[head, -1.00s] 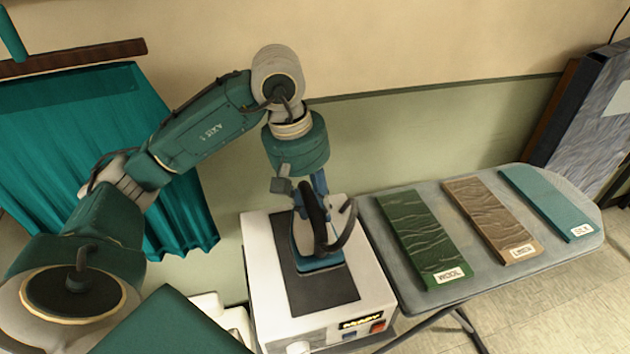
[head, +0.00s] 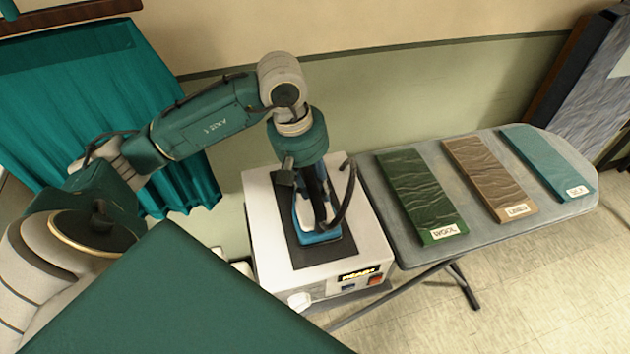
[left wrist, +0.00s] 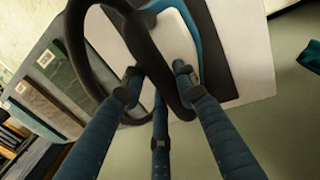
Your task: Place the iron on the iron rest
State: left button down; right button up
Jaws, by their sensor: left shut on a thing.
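The iron (head: 319,237) is blue and white with a black handle and a dark cord. In the head view it is over the dark pad (head: 344,248), which looks like the iron rest, on top of a white station box. I cannot tell whether its sole touches the pad. My left gripper (head: 312,176) comes down from above and is shut on the iron's handle. In the left wrist view the fingers (left wrist: 158,85) are around the black handle, with the iron's body (left wrist: 177,35) beyond. My right gripper is not in view.
The white box (head: 372,245) has a lit display, a red switch and a knob in front. To its right stands an ironing board (head: 480,240) with green, brown and teal cloth panels. A teal curtain (head: 90,110) hangs at left. The wall is close behind.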

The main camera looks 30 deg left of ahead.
pick_arm(q)
jog(key=c, duration=1.8)
grip_release()
jog(key=shift+f, duration=0.1)
jog(key=o, duration=0.5)
jog(key=shift+c, duration=0.2)
jog(key=shift+s, duration=0.1)
jog(key=shift+r, duration=0.2)
jog(key=shift+r, duration=0.2)
notch_tip(320, 180, up, 11)
jog(key=s+a+b, duration=0.1)
jog(key=b, duration=0.1)
jog(key=shift+s+a+r+b, duration=0.15)
jog(key=shift+s+a+b, duration=0.1)
jog(key=shift+s+b, duration=0.15)
jog(key=shift+w, duration=0.1)
